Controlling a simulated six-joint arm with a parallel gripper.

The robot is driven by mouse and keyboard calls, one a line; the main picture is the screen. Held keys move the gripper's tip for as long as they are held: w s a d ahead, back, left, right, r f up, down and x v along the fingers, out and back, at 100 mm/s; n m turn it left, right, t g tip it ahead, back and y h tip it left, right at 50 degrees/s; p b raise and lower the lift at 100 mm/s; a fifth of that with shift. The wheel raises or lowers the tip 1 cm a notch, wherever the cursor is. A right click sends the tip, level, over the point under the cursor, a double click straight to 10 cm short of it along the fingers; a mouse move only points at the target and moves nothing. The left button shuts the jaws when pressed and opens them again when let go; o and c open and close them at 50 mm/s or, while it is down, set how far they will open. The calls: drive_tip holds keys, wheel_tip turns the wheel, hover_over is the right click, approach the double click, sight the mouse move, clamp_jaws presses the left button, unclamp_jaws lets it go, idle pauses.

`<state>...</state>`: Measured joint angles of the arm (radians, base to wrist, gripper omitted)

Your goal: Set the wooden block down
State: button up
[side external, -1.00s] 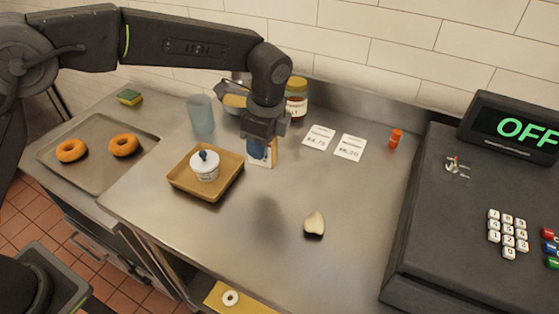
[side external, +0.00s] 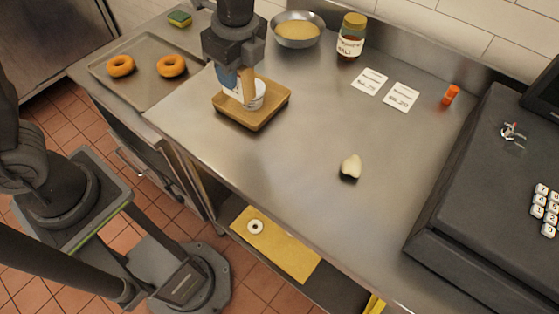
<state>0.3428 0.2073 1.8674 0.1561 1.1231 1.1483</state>
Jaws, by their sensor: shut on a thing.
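My gripper (side external: 240,76) points down and is shut on the wooden block (side external: 248,88), a pale tan upright piece seen partly between the fingers. The block overlaps the tan square tray (side external: 267,117) and the white tub (side external: 257,100) in the picture. The gripper and block hide the tub's left part and top. I cannot tell whether the block touches the tray or hangs above it.
A baking sheet (side external: 147,95) with two bagels lies left. A bowl (side external: 298,30), a malt jar (side external: 351,38), price cards (side external: 400,96) and an orange bottle (side external: 451,95) stand behind. A pale clove-shaped piece (side external: 350,166) lies in the middle. The register (side external: 490,190) bounds the right.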

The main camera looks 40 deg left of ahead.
drive_tip(key=shift+s+d+f, duration=0.1)
drive_tip(key=shift+s+f, duration=0.05)
drive_tip(key=shift+s, duration=0.25)
drive_tip(key=shift+s+d+f, duration=0.3)
drive_tip(key=shift+d+f, duration=1.5)
drive_tip(key=shift+d, duration=0.05)
drive_tip(key=shift+s+d+f, duration=0.25)
drive_tip(key=shift+d+f, duration=1.55)
drive_tip(key=shift+d, duration=0.05)
drive_tip(key=shift+s+d+f, duration=0.3)
drive_tip(key=shift+d+f, duration=1.5)
drive_tip(key=shift+d, duration=0.05)
drive_tip(key=shift+f, duration=0.15)
drive_tip(key=o, duration=0.9)
drive_tip(key=shift+o, duration=0.2)
wheel_tip(320, 180, up, 12)
drive_tip(key=d, duration=0.1)
drive_tip(key=shift+d, duration=0.35)
